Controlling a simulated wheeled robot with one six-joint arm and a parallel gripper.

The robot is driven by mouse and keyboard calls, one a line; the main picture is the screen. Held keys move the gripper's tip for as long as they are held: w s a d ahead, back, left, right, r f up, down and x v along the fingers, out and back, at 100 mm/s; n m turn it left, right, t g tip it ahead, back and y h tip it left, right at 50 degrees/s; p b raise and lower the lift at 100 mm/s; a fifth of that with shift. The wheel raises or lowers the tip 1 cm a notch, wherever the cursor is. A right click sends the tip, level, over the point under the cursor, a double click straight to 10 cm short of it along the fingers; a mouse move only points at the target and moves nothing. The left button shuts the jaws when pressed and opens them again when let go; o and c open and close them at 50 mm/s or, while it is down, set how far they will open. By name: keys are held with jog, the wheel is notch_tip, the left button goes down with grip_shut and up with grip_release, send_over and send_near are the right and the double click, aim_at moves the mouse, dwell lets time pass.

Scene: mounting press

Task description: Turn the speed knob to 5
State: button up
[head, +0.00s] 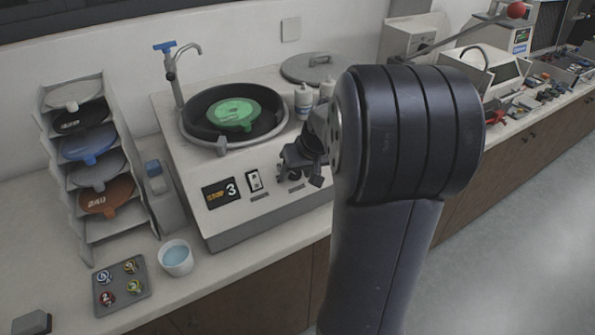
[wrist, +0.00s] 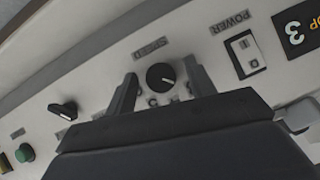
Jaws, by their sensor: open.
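The speed knob (wrist: 160,76) is a round black knob with a pale pointer mark, under the SPEED label on the machine's front panel in the wrist view. My gripper (wrist: 161,69) is open, with one finger on each side of the knob and a gap showing on both sides. In the head view my gripper (head: 303,165) is at the front panel and hides the knob. The display (head: 220,192) reads STOP and 3. The white power switch (head: 255,181) is beside it.
Another black knob (wrist: 63,110) and a green button (wrist: 25,153) sit along the same panel. A tap (head: 172,75) and a bowl with a green disc (head: 232,114) are on top. A disc rack (head: 92,150) and a cup (head: 176,258) stand left.

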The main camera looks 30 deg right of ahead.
jog(key=shift+c, duration=0.3)
jog(key=c, duration=0.9)
jog(key=m+y+b, duration=0.1)
jog(key=m+y, duration=0.1)
jog(key=m, duration=0.1)
jog(key=shift+d+f+t+b, duration=0.1)
jog(key=shift+d+t+b, duration=0.05)
jog(key=shift+t+b, duration=0.15)
jog(key=m+t+y+b, duration=0.1)
jog(key=m+y, duration=0.1)
jog(key=m, duration=0.1)
jog(key=shift+s+d+f+m+b, duration=0.1)
jog(key=shift+m+b, duration=0.3)
jog(key=m+t+b, duration=0.1)
jog(key=m, duration=0.1)
jog(key=m+t+y+b, duration=0.1)
jog(key=m, duration=0.1)
jog(key=shift+f+m+y, duration=0.1)
jog(key=shift+m+y, duration=0.2)
jog(key=shift+s+m+t+y+b, duration=0.1)
jog(key=shift+m+t+y+b, duration=0.2)
jog(key=shift+m+t+b, duration=1.15)
jog(key=shift+m+g+p, duration=0.25)
jog(key=shift+m+p, duration=0.2)
